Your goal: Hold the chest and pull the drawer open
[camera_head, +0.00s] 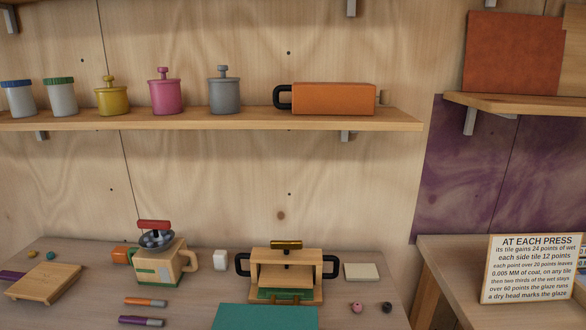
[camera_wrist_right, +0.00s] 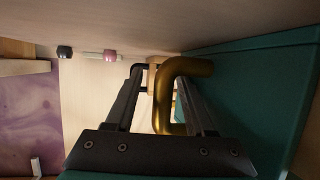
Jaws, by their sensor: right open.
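The teal chest (camera_head: 265,318) shows only as a flat top at the bottom edge of the head view. In the right wrist view, its teal side (camera_wrist_right: 265,100) fills the right. A brass U-shaped handle (camera_wrist_right: 165,95) stands out from that side. My right gripper (camera_wrist_right: 165,90) is open, with the handle's bar between its two dark fingers. The right finger appears to lie between the bar and the teal side. I cannot tell whether either finger touches the handle. The drawer's edges are not clear in either view. My left gripper is not in view.
A wooden press with black side handles (camera_head: 286,272) stands just behind the chest. Pink (camera_head: 357,308) and black (camera_head: 387,308) beads lie right of it. A wooden grinder (camera_head: 160,262), markers (camera_head: 145,301) and a board (camera_head: 43,283) lie to the left. A shelf (camera_head: 210,120) runs above.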

